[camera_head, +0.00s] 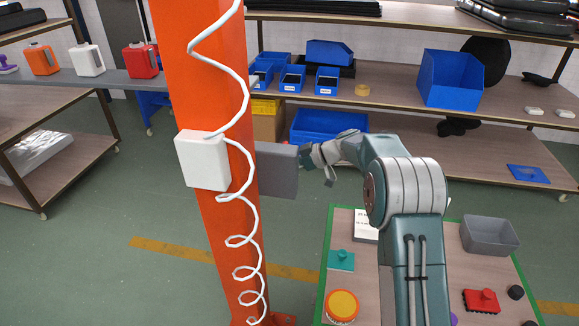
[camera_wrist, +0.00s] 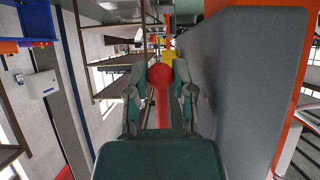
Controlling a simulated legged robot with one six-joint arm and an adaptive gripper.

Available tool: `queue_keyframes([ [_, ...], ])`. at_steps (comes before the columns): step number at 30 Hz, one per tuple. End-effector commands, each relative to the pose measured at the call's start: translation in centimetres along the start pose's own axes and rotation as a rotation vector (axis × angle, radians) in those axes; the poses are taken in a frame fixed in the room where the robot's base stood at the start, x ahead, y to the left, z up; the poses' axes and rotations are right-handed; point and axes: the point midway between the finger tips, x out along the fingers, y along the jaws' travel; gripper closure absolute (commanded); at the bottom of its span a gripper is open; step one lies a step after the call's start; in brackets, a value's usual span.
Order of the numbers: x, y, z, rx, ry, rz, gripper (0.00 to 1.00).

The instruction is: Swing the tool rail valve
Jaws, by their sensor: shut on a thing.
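My gripper (camera_wrist: 160,82) is shut on a red valve handle (camera_wrist: 160,76) in the wrist view. The handle has a rounded end between the two fingers and a narrower red part below it. A small yellow part (camera_wrist: 168,57) shows just beyond it. A large grey box (camera_wrist: 245,80) stands close along the right side of the gripper. In the head view, my gripper (camera_head: 316,158) is at the right edge of the grey box (camera_head: 278,168), which is on the orange post (camera_head: 190,70). The handle is hidden there.
A white box (camera_head: 203,160) and a coiled white hose (camera_head: 244,208) are on the orange post. A green-edged cart (camera_head: 326,250) with a grey bin (camera_head: 490,234) stands at lower right. Shelves with blue bins (camera_head: 450,80) line the back. The floor between is clear.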

Motion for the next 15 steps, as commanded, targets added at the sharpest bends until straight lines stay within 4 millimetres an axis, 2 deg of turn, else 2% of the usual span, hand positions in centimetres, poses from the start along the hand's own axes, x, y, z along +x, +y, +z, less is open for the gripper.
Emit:
queue_keyframes([
  [15,-2.4,0.2,0.8,-0.001,0.002,0.006,0.94],
])
